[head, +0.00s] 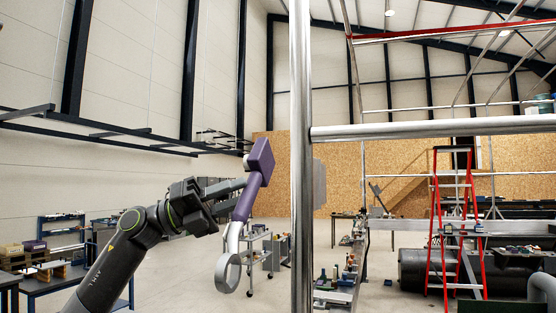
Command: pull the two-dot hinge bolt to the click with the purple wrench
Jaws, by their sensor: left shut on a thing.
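My left gripper (240,196) comes in from the lower left and is shut on the purple wrench (247,203). The wrench stands steeply tilted, with a purple block-like head (261,162) at its top and a grey metal ring end (227,275) at its bottom. The wrench is held in the air to the left of an upright metal post, and I see a gap between them in the picture. I cannot make out the two-dot hinge bolt or any dot marks. My right gripper is not in view.
The shiny upright post (301,220) and a horizontal rail (430,128) stand close on the right. A grey plate (319,188) shows beside the post. A red ladder (434,225), benches and a trolley stand farther back. Open air lies left of the post.

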